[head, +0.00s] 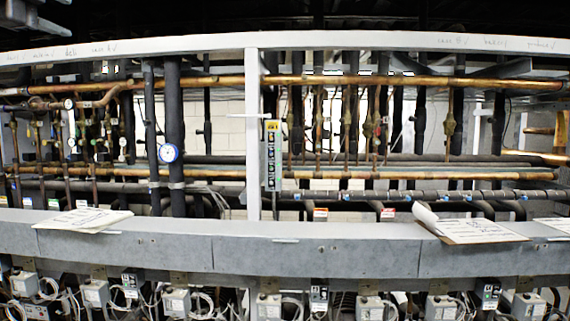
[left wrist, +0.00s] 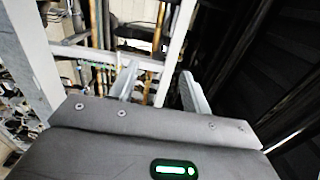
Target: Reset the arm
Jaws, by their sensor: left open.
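My left gripper (left wrist: 158,88) shows in the left wrist view. Its two grey fingers stand apart with nothing between them, so it is open and empty. Behind the fingers are pale frame bars and copper pipes of the rack, and I cannot tell how far away they are. Neither gripper shows in the head view. The compressor rack's grey beam (head: 300,250) crosses the head view from side to side, with copper pipes (head: 300,81) above it.
A white upright post (head: 253,140) stands mid-rack. Papers (head: 84,219) lie on the beam at left, and a clipboard (head: 470,231) with papers lies at right. Several control boxes (head: 270,306) with cables sit below the beam.

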